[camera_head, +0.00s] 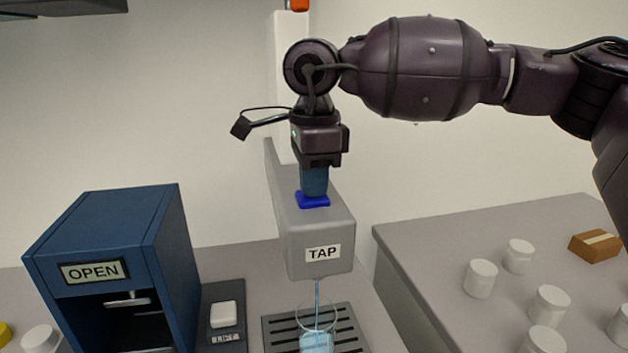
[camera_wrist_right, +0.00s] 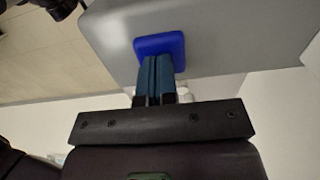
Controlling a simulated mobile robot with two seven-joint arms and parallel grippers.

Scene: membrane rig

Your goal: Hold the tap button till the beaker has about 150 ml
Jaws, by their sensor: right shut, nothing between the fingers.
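The grey tap (camera_head: 315,235), labelled TAP, stands at the middle of the head view with a blue button (camera_head: 312,200) on top. My right gripper (camera_head: 313,192) points down with its fingers shut and empty, tips against the button. The right wrist view shows the shut fingers (camera_wrist_right: 158,72) meeting the blue button (camera_wrist_right: 160,48). A thin stream of water (camera_head: 317,291) runs from the tap into the clear beaker (camera_head: 316,341) below. Light blue liquid shows in the beaker, whose base is cut off by the picture edge. I cannot read any marks on it. My left gripper is not in view.
The beaker stands on a slotted drip tray (camera_head: 347,328). A blue box (camera_head: 165,235) marked OPEN and a white switch (camera_head: 223,314) marked LIFT stand left. Several white jars (camera_head: 481,278) and a brown block (camera_head: 596,246) are on the right counter (camera_head: 440,250).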

